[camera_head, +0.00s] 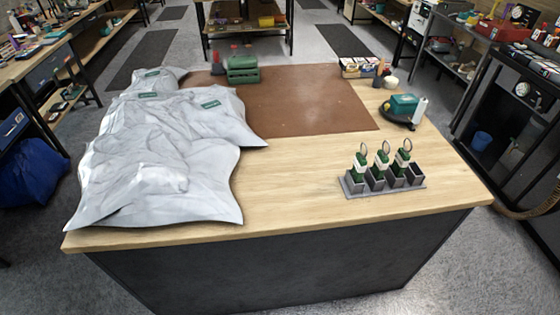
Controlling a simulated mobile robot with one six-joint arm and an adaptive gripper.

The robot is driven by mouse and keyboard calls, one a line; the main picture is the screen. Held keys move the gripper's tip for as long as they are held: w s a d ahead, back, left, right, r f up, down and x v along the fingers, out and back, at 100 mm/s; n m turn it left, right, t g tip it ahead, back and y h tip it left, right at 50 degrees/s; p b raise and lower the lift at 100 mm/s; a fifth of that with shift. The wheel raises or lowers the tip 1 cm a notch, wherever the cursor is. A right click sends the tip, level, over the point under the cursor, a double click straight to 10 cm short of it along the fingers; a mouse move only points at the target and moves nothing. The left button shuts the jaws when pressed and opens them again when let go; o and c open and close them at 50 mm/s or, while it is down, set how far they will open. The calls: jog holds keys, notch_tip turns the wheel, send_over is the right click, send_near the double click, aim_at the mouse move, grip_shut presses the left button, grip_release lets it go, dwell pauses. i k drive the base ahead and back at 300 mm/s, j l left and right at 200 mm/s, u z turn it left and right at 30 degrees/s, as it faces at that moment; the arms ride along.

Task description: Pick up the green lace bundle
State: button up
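Three small green bundles with white bands and thin loops on top stand upright in a grey holder (372,191) near the right front of the table. The left bundle (360,160), the middle bundle (381,159) and the right bundle (402,156) look alike and each sits in its own compartment. The rightmost compartment (416,173) looks empty. They look like lace bundles, but at this size I cannot make out the laces. My gripper is not in view.
Crumpled silvery-white bags (160,160) cover the table's left side. A brown mat (300,100) lies at the back. A green box (242,70), small cartons (358,68) and a teal item on a dark base (403,105) stand around it. The wooden table (300,190) is clear left of the holder.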

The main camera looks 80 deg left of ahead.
aim_at(359, 162)
jog(key=u, duration=2.1)
jog(key=i+j, duration=0.25)
jog(key=i, duration=0.25)
jog(key=i+j, duration=0.3)
jog(key=i, duration=0.15)
jog(key=z, duration=0.1)
jog(key=i+j+u, duration=0.1)
